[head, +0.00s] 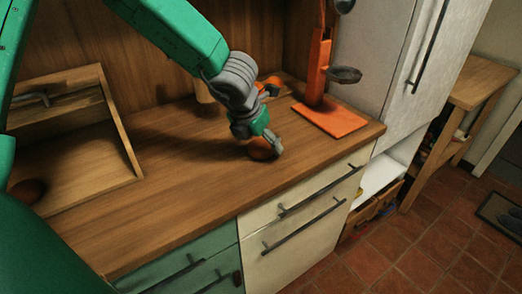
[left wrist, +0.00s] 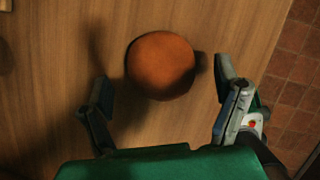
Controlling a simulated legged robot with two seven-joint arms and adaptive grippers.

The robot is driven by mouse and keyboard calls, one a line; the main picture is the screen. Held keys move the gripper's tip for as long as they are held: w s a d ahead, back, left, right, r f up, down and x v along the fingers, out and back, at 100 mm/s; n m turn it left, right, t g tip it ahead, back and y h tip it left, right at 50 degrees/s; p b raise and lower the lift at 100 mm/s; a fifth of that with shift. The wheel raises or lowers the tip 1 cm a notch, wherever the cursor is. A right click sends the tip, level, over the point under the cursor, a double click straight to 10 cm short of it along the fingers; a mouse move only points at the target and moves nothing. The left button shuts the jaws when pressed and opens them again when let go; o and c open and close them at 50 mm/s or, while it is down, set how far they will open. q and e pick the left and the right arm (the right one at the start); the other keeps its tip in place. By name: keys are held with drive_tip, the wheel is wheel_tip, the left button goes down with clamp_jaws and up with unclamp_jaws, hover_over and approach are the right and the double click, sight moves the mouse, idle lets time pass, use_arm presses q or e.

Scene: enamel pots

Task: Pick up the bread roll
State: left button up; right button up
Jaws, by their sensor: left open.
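The bread roll (head: 262,149) is round and orange-brown and rests on the wooden counter (head: 180,180) near its front edge. In the left wrist view the roll (left wrist: 161,66) lies on the wood, just ahead of and between my open fingers. My left gripper (head: 258,140) reaches down over the roll from behind and partly hides it. In the left wrist view my left gripper (left wrist: 162,98) is open, with one finger on each side and a gap to the roll. My right gripper is not in view.
An orange stand (head: 333,119) with a dark hanging piece stands right of the roll. A pale cylinder (head: 206,98) stands behind my arm. White and green drawers (head: 300,215) are below the counter's front edge.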

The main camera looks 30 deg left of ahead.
use_arm(q)
drive_tip(key=shift+x, duration=1)
drive_tip(key=shift+r, duration=0.15)
drive_tip(key=shift+c, duration=0.8)
drive_tip(key=c, duration=1.1)
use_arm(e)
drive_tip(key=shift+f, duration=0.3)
use_arm(q)
drive_tip(key=shift+o, duration=0.2)
